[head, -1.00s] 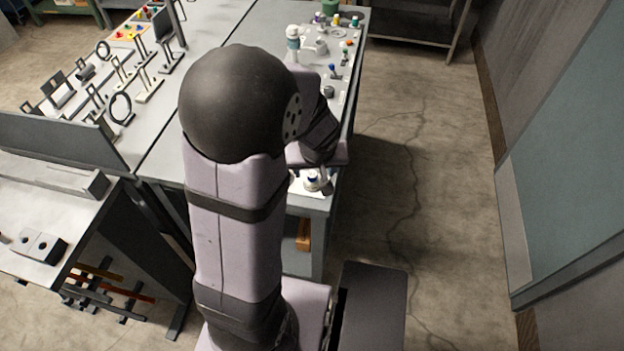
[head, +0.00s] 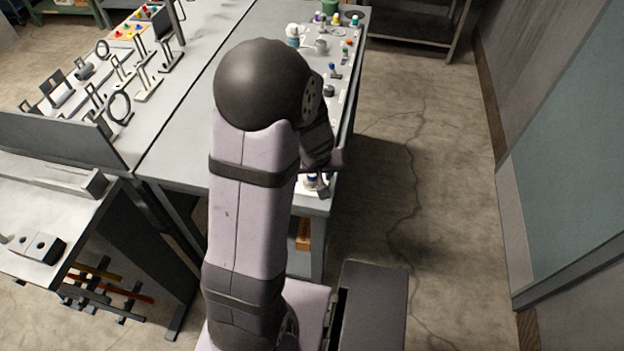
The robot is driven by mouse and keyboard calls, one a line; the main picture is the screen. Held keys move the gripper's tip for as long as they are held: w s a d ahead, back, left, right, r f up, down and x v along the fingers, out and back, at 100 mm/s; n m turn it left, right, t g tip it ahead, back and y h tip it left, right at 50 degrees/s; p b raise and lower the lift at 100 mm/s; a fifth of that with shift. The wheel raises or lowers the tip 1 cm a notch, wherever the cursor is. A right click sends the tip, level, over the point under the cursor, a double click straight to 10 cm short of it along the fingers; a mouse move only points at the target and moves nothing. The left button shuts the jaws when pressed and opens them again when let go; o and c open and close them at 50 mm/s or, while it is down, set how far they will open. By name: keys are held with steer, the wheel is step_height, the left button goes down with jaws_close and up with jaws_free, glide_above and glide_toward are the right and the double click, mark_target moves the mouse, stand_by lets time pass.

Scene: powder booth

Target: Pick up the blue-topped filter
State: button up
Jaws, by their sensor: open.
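A small white piece with a blue top (head: 312,179) stands on a white patch at the near right end of the grey table. It looks like the blue-topped filter, but my arm partly covers it. My gripper (head: 321,190) is mostly hidden behind my own arm. A grey finger shows right beside the blue-topped piece, and the jaws are open. I cannot tell whether they touch it. Another small blue-topped piece (head: 333,69) stands farther back on the same table.
Optical mounts and frames (head: 119,107) fill the left table area. A grey partition (head: 60,143) edges it. Open floor (head: 400,190) lies to the right.

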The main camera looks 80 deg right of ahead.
steer(key=shift+d+f, duration=0.25)
steer(key=shift+f, duration=0.4)
steer(key=c, duration=1.2)
steer(key=shift+o, duration=0.2)
steer(key=shift+r, duration=0.1)
step_height(320, 180, up, 10)
steer(key=p, duration=0.4)
steer(key=shift+w+d, duration=0.2)
steer(key=shift+d, duration=0.3)
steer(key=w+d+f+p, duration=0.1)
steer(key=w+d+p, duration=0.2)
steer(key=d, duration=0.8)
steer(key=shift+w+d+f, duration=0.15)
steer(key=shift+w+d, duration=0.25)
steer(key=shift+w, duration=0.8)
